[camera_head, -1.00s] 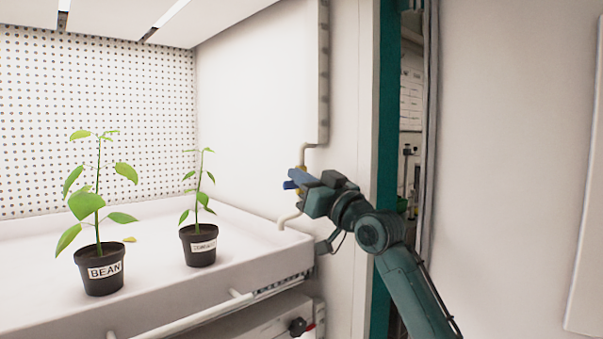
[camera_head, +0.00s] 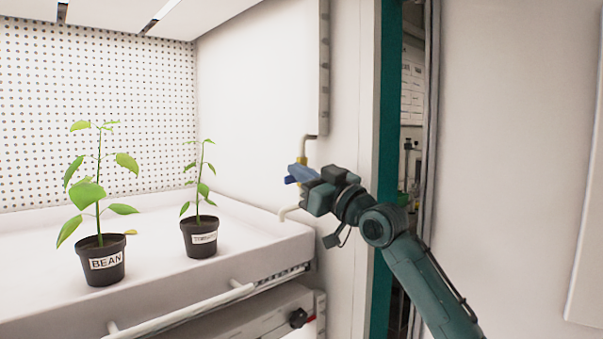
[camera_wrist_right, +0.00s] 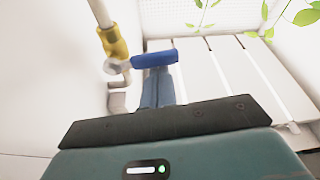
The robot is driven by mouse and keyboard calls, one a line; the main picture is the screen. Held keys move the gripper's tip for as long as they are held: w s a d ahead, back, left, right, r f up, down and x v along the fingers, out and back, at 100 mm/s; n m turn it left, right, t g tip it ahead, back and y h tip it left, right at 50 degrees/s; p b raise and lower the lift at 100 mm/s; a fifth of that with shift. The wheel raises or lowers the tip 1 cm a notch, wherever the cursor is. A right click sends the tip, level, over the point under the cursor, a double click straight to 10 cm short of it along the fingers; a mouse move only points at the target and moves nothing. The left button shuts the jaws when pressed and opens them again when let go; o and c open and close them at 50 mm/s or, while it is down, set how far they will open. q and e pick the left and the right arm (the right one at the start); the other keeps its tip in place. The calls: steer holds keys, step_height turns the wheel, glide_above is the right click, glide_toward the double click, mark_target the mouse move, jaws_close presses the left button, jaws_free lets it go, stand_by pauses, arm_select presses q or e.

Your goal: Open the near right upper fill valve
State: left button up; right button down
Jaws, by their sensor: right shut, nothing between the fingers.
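The fill valve has a brass-yellow body (camera_head: 303,158) on a thin pipe at the chamber's right wall. In the right wrist view the yellow body (camera_wrist_right: 114,42) sits at upper left, with its blue lever (camera_wrist_right: 154,60) lying crosswise to the pipe. My right gripper (camera_wrist_right: 158,88) is shut and empty, its blue-grey fingers pointing at the lever. The fingertips are right at the lever's underside in that view; I cannot tell whether they touch. In the head view my right gripper (camera_head: 305,176) covers part of the valve. My left gripper is not in view.
A white tray (camera_head: 262,227) holds a pot labelled BEAN (camera_head: 103,262) and a second potted plant (camera_head: 200,240). A white rail (camera_head: 190,312) runs along the front. A dark knob (camera_head: 298,318) sits below.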

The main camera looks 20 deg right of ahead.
steer(key=shift+f+n+g+y, duration=0.3)
steer(key=shift+f+n, duration=0.5)
steer(key=shift+f, duration=0.45)
arm_select(q)
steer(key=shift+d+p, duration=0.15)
steer(key=shift+p, duration=0.25)
arm_select(e)
steer(key=shift+w+d+f, duration=0.15)
steer(key=shift+d+f, duration=0.2)
steer(key=shift+f, duration=0.2)
steer(key=shift+w+d+f, duration=0.15)
steer(key=shift+d+f, duration=0.2)
steer(key=shift+f, duration=0.2)
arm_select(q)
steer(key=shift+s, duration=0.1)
arm_select(e)
steer(key=shift+d+f, duration=0.15)
steer(key=shift+d, duration=0.05)
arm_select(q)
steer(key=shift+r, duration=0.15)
